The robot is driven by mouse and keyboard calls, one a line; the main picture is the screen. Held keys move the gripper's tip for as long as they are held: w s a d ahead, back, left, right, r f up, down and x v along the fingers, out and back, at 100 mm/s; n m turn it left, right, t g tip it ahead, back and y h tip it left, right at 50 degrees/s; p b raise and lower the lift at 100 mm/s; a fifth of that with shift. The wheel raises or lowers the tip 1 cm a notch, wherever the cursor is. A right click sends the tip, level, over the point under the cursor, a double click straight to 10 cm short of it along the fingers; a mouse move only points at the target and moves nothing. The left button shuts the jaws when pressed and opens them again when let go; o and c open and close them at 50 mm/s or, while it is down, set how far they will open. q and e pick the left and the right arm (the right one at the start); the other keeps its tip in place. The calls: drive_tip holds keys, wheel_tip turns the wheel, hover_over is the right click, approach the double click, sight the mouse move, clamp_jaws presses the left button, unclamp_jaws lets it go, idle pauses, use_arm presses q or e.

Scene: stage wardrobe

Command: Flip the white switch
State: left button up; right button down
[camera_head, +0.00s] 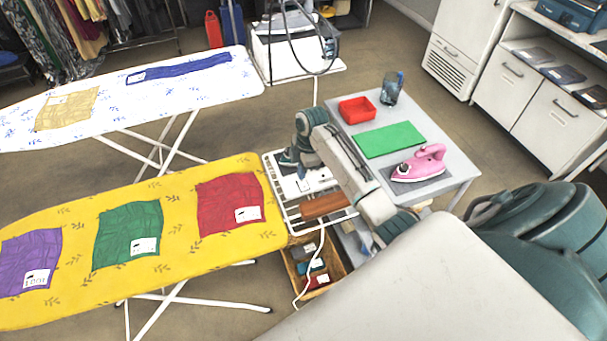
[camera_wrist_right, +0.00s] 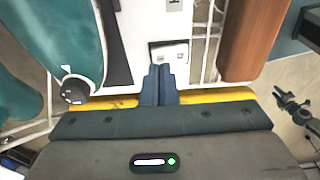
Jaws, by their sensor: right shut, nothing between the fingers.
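The white switch (camera_wrist_right: 168,53) sits on a white panel (camera_wrist_right: 140,22) in the right wrist view. My right gripper (camera_wrist_right: 158,86) is shut and empty, with its dark blue fingertips at the lower edge of the switch. Whether they touch it I cannot tell. In the head view my right gripper (camera_head: 303,174) points down over the white panel (camera_head: 318,183) at the end of the yellow ironing board. The switch is too small to make out clearly there. My left gripper is not in view.
A teal iron (camera_wrist_right: 62,35) with a dark dial stands left of the panel, and a brown wooden block (camera_wrist_right: 255,40) lies right of it. The yellow board (camera_head: 165,265) holds folded cloths. A grey table (camera_head: 447,160) bears a pink iron (camera_head: 420,165), green mat and red tray.

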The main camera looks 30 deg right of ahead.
drive_tip(key=shift+f+b, duration=0.4)
drive_tip(key=shift+f, duration=0.45)
idle(0.9)
wheel_tip(320, 180, up, 7)
drive_tip(key=p, duration=0.7)
drive_tip(key=shift+r+p, duration=0.1)
drive_tip(key=shift+p, duration=0.25)
